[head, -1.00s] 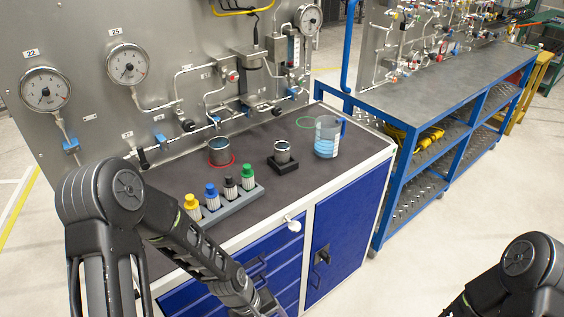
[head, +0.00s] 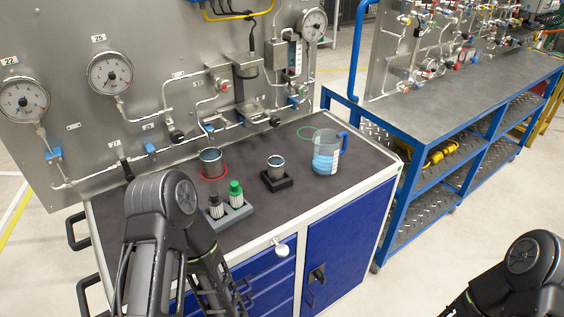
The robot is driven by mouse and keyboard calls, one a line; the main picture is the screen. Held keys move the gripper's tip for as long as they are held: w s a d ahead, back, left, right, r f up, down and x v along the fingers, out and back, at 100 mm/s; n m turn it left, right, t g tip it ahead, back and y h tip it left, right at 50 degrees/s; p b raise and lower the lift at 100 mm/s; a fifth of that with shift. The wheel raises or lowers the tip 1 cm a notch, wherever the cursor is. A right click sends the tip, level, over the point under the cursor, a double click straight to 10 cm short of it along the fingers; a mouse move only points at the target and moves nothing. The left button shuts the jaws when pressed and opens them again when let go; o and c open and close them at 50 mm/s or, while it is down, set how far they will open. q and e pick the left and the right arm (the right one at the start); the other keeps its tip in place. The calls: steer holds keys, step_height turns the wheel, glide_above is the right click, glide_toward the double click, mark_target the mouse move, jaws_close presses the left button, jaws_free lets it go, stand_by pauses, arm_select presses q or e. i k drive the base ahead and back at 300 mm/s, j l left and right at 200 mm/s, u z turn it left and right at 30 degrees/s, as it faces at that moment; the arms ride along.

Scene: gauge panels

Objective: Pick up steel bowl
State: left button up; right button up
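A round, open steel vessel (head: 211,163), the likeliest steel bowl, stands upright inside a red ring on the dark bench top (head: 330,195). A narrower steel cup (head: 275,169) stands upright in a black square holder (head: 277,182) to its right. My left arm reaches in front of the bench's left part, its elbow below and left of the vessel. My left gripper is out of the picture below. Only part of my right arm shows at the lower right corner; its gripper is out of view. Nothing touches the vessel.
A clear jug (head: 326,156) with blue liquid stands right of the cup. Gauges and pipes line the panel behind.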

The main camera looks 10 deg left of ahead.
mark_target(276, 164)
steer(key=i+l+u, duration=0.25)
steer(key=i+l, duration=0.65)
